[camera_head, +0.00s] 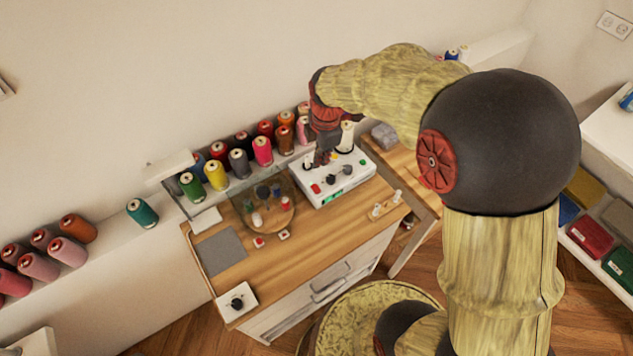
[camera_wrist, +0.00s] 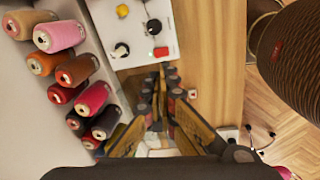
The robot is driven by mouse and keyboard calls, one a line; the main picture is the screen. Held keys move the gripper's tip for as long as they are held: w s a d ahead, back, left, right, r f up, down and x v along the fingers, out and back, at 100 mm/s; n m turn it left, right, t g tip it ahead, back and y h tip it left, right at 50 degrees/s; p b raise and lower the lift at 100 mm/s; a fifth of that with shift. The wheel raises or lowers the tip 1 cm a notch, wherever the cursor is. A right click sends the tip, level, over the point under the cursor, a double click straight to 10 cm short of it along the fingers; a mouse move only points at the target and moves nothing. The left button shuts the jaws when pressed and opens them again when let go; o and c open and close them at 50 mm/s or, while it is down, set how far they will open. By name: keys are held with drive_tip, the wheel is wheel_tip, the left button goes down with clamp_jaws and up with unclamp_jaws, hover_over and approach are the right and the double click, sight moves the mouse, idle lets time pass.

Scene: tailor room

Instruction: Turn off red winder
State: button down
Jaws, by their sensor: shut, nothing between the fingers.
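A white control box (camera_head: 350,182), which looks like the winder unit, stands on the right half of the wooden table. My gripper (camera_head: 322,158) is shut and empty, above the back left part of the box. In the wrist view my gripper's fingertips (camera_wrist: 164,70) lie close to the box edge, near the red button (camera_wrist: 160,52). A dark knob (camera_wrist: 154,26) is beside that button. I cannot tell whether the fingers touch the box. My arm hides part of the area behind it.
Several thread spools (camera_head: 215,175) stand on the ledge behind the table, close to my gripper. A grey mat (camera_head: 221,251) and a white switch plate (camera_head: 247,298) lie further left.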

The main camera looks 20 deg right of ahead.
sight(316, 187)
drive_tip(key=shift+n, duration=1.1)
drive_tip(key=shift+f, duration=0.15)
drive_tip(key=f+b, duration=0.1)
drive_tip(key=f, duration=0.3)
drive_tip(key=w+f+b, duration=0.1)
drive_tip(key=f, duration=0.4)
drive_tip(key=f+b, duration=0.1)
drive_tip(key=f, duration=0.3)
drive_tip(key=shift+w+a+f, duration=0.2)
drive_tip(key=shift+w+f, duration=0.15)
